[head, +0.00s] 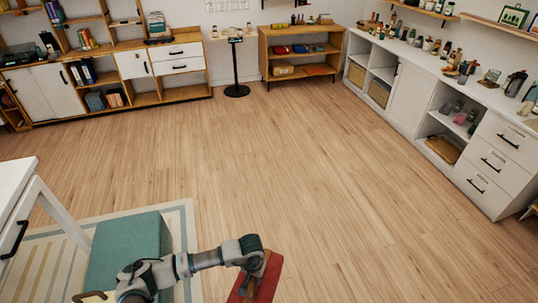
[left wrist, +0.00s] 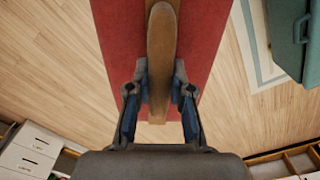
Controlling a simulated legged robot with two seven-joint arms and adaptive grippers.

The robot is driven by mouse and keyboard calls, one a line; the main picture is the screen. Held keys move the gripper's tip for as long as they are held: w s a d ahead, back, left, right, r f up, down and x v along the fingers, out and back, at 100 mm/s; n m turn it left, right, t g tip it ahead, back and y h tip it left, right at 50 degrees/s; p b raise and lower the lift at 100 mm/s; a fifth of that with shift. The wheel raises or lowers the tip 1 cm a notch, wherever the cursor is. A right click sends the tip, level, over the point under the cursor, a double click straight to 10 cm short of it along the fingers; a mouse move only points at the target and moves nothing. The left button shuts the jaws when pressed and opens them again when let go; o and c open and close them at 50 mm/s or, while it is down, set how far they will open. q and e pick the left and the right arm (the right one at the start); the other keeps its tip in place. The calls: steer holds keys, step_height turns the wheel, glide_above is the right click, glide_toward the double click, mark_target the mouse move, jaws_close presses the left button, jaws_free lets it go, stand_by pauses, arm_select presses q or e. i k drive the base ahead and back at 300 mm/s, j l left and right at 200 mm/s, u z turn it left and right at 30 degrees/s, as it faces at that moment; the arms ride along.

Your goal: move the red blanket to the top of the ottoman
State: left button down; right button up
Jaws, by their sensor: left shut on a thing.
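The red blanket (head: 268,277) is a flat red slab with a long brown bar along its middle. It shows at the bottom of the head view, right of the ottoman. My left gripper (head: 256,268) is shut on the bar; in the left wrist view its fingers (left wrist: 160,80) flank the bar, with the red blanket (left wrist: 206,40) behind. The teal ottoman (head: 130,240) is at lower left in the head view, partly hidden by my left arm; it also shows at top right in the left wrist view (left wrist: 288,35). My right gripper is not in view.
The ottoman stands on a pale striped rug (head: 40,265). A white desk (head: 15,185) is close to it at the left edge. The wooden floor (head: 260,160) ahead is clear. Shelves, a small black stand (head: 236,70) and white cabinets (head: 430,110) line the walls.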

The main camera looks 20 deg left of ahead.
mark_target(122, 254)
steer(key=i+j+u, duration=0.15)
steer(key=u, duration=0.25)
steer(key=i+u, duration=0.4)
steer(key=i+l+u, duration=0.1)
steer(key=i+u, duration=0.15)
steer(key=u, duration=0.15)
steer(key=i+l+u, duration=0.15)
steer(key=i+u, duration=0.2)
steer(key=i+j+u, duration=0.1)
steer(key=i, duration=0.3)
steer(key=i+j, duration=0.15)
steer(key=i, duration=0.25)
steer(key=u, duration=0.05)
